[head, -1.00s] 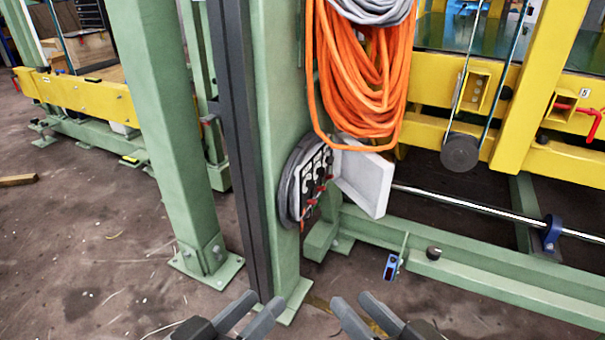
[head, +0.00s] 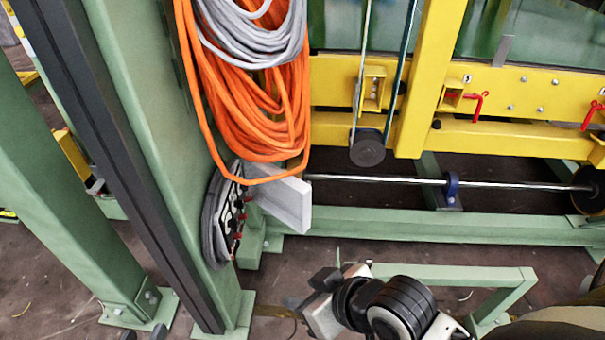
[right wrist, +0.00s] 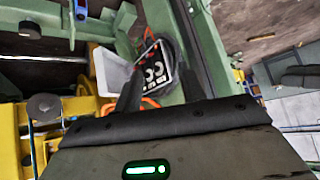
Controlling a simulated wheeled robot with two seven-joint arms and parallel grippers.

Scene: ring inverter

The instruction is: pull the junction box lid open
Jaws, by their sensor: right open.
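The junction box (head: 226,215) is a round grey housing on the green post, with a black and white panel and red parts showing. Its pale grey lid (head: 283,203) stands swung out to the right, leaving the panel exposed. In the right wrist view the box (right wrist: 157,68) and lid (right wrist: 113,70) lie beyond my fingers. My right gripper (head: 305,292) is open and empty, below the lid and apart from it in the head view. Only two fingertips of my left gripper (head: 143,333) show at the bottom edge, spread apart.
Orange cable (head: 255,120) and grey cable (head: 255,35) hang just above the box. The green post (head: 150,130) is left of it. A yellow frame (head: 480,140), a metal rod (head: 375,180) and a green floor beam (head: 400,225) lie to the right.

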